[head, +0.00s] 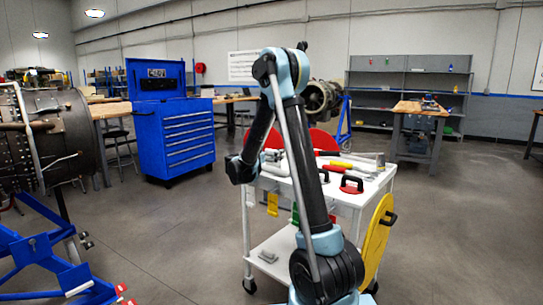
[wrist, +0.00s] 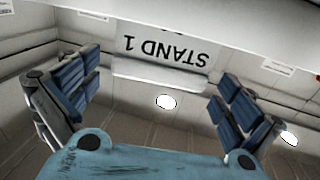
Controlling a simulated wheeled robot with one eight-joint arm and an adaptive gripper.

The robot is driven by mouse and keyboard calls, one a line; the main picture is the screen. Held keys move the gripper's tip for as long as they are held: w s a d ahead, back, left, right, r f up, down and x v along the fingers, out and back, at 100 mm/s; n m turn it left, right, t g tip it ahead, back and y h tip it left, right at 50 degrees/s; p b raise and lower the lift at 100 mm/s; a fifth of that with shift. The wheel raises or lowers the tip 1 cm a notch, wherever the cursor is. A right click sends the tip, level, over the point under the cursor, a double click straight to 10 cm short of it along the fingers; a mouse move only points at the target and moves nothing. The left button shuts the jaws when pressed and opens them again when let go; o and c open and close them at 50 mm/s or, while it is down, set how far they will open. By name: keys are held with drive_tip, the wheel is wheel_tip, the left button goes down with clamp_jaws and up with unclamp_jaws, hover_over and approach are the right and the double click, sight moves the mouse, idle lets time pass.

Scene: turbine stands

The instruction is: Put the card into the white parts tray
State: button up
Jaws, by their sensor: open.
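My gripper (wrist: 160,85) is open in the wrist view, its blue-padded fingers wide apart with nothing between them. In the head view my arm folds down in front of the white cart, and I cannot make out the fingers. I cannot pick out the card for certain; a small yellow piece (head: 272,204) and a green piece (head: 295,212) hang at the cart's near side. I cannot clearly identify the white parts tray in either view. The wrist view shows neither card nor tray, only a wall with upside-down "STAND 1" lettering (wrist: 168,50) and ceiling lights.
The white cart (head: 345,207) carries red, yellow and black tools, partly hidden by my arm. A yellow disc (head: 377,240) is at its right. A blue tool chest (head: 185,138) stands behind left, an engine (head: 50,135) on a blue stand at far left. Floor is clear at right.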

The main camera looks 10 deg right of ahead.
drive_tip(key=shift+a, duration=0.1)
drive_tip(key=shift+v, duration=3.45)
drive_tip(key=shift+r, duration=0.1)
